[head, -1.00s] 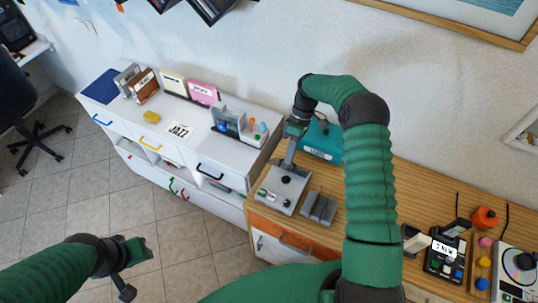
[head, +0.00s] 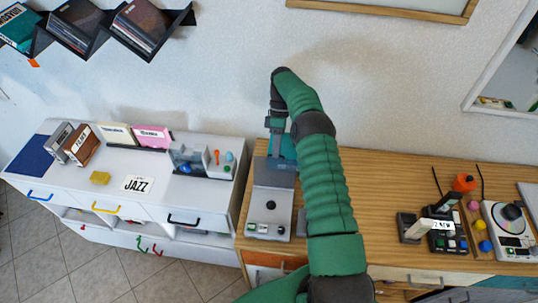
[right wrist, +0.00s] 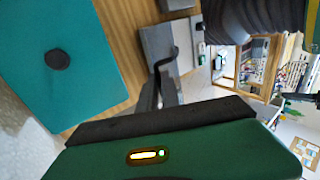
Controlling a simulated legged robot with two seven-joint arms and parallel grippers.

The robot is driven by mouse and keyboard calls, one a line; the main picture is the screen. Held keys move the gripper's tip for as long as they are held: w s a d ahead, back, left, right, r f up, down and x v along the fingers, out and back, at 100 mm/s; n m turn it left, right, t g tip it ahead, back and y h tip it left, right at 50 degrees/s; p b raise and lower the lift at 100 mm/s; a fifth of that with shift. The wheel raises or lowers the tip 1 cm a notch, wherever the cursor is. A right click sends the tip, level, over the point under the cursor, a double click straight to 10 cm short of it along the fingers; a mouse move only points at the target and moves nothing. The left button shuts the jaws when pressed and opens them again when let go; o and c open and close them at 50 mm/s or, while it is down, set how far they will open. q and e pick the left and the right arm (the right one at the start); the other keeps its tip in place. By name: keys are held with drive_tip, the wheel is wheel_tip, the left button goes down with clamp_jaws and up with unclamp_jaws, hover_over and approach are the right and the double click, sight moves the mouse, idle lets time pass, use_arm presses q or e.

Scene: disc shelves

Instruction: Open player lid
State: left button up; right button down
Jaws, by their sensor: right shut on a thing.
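The grey player (head: 270,222) sits at the left end of the wooden counter, with small dark controls on its front. Its grey lid (head: 274,176) appears raised behind the body. My right gripper (head: 277,146) is at the lid's upper edge and is shut on it; the arm hides part of the contact. In the right wrist view a grey piece (right wrist: 165,50) shows beside the finger, and the exact grip is hard to make out there. My left gripper is out of view.
A teal box (right wrist: 60,60) stands close behind my right gripper. A white cabinet (head: 110,185) with a JAZZ card (head: 137,184) is on the left. A turntable (head: 511,225) and a black device (head: 447,237) stand on the right. The counter's middle is mostly clear.

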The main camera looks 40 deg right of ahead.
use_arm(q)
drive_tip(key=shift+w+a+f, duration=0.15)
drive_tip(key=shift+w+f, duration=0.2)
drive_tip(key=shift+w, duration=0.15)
use_arm(e)
drive_tip(key=shift+w+f+g, duration=0.1)
drive_tip(key=shift+g, duration=0.2)
